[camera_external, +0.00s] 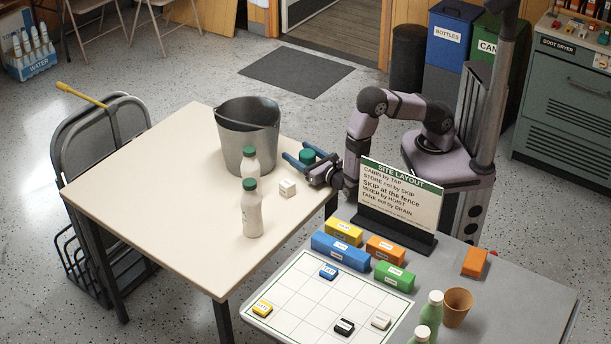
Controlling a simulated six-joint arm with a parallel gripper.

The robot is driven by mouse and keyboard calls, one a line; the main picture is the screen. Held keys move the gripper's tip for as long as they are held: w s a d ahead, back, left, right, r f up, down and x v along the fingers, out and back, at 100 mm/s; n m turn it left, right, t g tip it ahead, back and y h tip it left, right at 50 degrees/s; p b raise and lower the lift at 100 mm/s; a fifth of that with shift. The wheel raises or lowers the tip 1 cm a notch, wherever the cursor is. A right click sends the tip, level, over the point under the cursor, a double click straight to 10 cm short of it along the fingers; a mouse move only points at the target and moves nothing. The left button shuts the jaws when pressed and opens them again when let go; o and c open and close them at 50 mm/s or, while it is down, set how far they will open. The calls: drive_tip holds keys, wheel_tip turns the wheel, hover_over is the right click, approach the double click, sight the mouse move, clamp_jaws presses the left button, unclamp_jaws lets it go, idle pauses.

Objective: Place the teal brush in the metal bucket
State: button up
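The grey metal bucket (232,150) stands upright on the cream table, near its far right edge. My gripper (302,158) is low at the table's right edge, to the right of the bucket, with its blue fingers pointing left. A small dark teal thing (308,156) shows between the fingers. It may be the teal brush, but its full shape is hidden. The fingers look spread to either side of it. I cannot tell whether they touch it. No other brush is clearly visible.
Two white bottles with green caps (252,215) and a small white block (287,187) stand between the bucket and the table's front right. The cream table's left half (150,190) is clear. A sign (398,195) and coloured blocks occupy the grey table.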

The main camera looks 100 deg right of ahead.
sight(310, 154)
drive_tip(key=shift+s+a, duration=0.25)
drive_tip(key=shift+a, duration=0.35)
drive_tip(key=b+v, duration=0.1)
drive_tip(key=v, duration=0.3)
drive_tip(key=shift+f, duration=0.1)
wheel_tip(310, 154, up, 5)
drive_tip(key=shift+d+r+p, duration=0.15)
drive_tip(key=shift+p, duration=0.15)
drive_tip(key=shift+r, duration=0.95)
